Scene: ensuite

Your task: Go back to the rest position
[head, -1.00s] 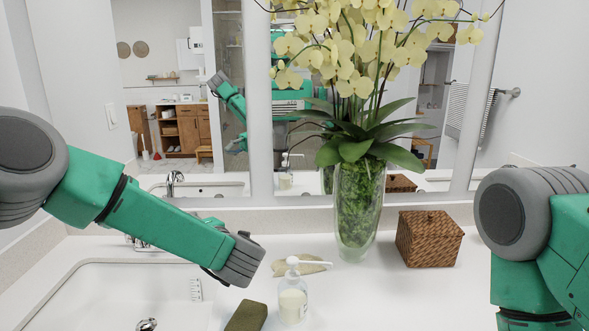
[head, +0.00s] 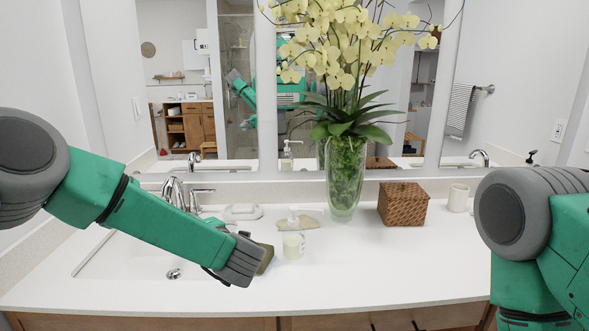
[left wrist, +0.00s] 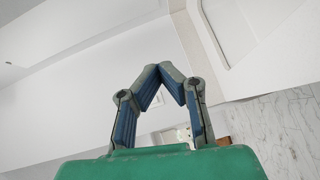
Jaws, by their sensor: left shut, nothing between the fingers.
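My left gripper (left wrist: 160,70) shows in the left wrist view with its two blue-padded fingers meeting at the tips and nothing between them. In the head view my left arm comes in from the left, bent low across the sink side of the counter; its fingers cannot be made out there. My right arm stands at the right edge of the head view, bent downward, and its gripper is out of the picture.
The white counter (head: 380,270) holds a soap bottle (head: 293,242), a green block (head: 265,258), a glass vase of orchids (head: 343,185), a wicker box (head: 403,204) and a cup (head: 458,198). The sink faucet (head: 175,192) is behind my left arm. The counter's right front is clear.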

